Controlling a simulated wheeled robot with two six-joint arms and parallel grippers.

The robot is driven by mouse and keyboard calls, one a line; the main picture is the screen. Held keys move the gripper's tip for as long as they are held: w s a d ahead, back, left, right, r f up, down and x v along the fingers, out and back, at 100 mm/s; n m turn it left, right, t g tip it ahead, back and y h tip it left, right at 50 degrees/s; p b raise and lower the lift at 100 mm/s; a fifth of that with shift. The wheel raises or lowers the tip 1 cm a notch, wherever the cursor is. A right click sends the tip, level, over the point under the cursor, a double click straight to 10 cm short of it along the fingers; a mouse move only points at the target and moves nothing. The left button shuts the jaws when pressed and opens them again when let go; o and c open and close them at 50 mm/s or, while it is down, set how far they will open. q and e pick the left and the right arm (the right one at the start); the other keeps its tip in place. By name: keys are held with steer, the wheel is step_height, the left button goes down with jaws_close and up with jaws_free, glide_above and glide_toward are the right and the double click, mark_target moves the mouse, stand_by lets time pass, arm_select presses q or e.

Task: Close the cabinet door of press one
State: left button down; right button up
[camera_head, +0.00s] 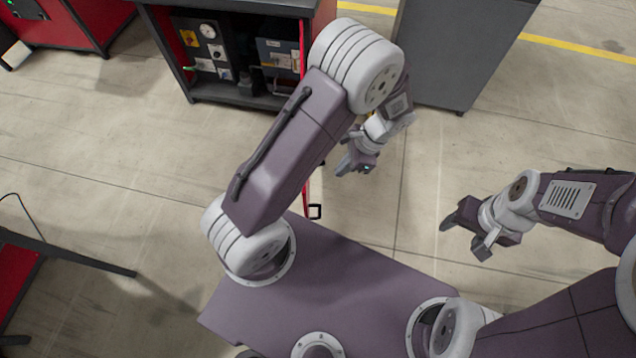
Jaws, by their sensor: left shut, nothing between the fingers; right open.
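The cabinet (240,97) at the top has a dark frame, and its front is open with gauges and dark units visible inside. A thin red panel edge (306,198) with a black square handle (316,211) juts out toward me. It appears to be the cabinet door, standing open and seen nearly edge-on. My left arm hides most of it and its hinge side. My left gripper (345,166) is shut and empty, to the right of the door edge and apart from the handle in the picture. My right gripper (462,233) is open and empty, further right over bare floor.
A grey cabinet (455,55) stands right of the open one. A red machine (75,22) is at the top left. A dark table frame (75,258) reaches in at the lower left. The floor between the grippers and the left floor are clear.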

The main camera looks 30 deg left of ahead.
arm_select(q)
steer(key=s+a+f+b, duration=0.2)
steer(key=s+a+f, duration=0.1)
steer(key=a+f, duration=0.4)
step_height(320, 180, down, 2)
steer(key=shift+s+f, duration=0.1)
steer(key=shift+s, duration=0.25)
